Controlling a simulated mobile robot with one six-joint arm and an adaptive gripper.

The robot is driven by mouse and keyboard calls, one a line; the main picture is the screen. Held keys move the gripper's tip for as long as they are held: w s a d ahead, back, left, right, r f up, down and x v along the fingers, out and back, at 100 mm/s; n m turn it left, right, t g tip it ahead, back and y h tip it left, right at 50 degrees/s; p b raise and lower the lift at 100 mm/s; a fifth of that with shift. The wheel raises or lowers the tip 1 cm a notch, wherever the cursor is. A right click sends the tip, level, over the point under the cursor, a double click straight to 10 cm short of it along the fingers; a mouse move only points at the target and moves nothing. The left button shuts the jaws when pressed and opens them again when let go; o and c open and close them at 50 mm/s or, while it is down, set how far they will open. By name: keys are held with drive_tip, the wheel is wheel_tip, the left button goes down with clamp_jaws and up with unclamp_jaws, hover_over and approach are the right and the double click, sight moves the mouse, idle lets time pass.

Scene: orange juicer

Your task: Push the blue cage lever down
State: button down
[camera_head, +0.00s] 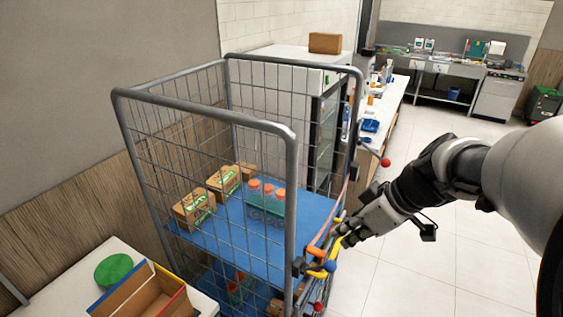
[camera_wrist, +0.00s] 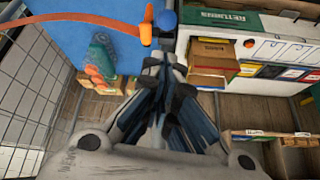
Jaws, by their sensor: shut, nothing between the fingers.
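The metal roll cage (camera_head: 291,200) stands at centre-left in the head view, with a blue shelf (camera_head: 222,232) inside. At its front right corner is a blue ball knob (camera_head: 330,266) beside yellow and orange lever parts (camera_head: 318,250). In the wrist view the blue knob (camera_wrist: 166,19) is near the top, just beyond my fingertips, with the orange bar (camera_wrist: 90,18) to its left. My gripper (camera_head: 344,238) is shut and empty, just above and right of the knob. My fingers also show in the wrist view (camera_wrist: 165,68). I cannot tell whether they touch the lever.
Cardboard boxes (camera_head: 194,207) and orange-capped bottles (camera_head: 266,197) stand on the shelf. A table with an open box (camera_head: 140,295) is at lower left. Tiled floor (camera_head: 420,270) is clear on the right.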

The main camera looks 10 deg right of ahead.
hover_over(319, 267)
wheel_tip(319, 267, down, 8)
drive_tip(key=f, duration=0.1)
drive_tip(key=shift+w+d+r, duration=0.15)
drive_tip(key=shift+w, duration=0.35)
drive_tip(key=shift+w+d+b, duration=0.1)
drive_tip(key=shift+b, duration=0.25)
drive_tip(key=shift+s+d+f+t+y+b, duration=0.2)
drive_tip(key=shift+s+t+y+b, duration=0.1)
drive_tip(key=shift+b, duration=0.9)
drive_tip(key=shift+w, duration=0.1)
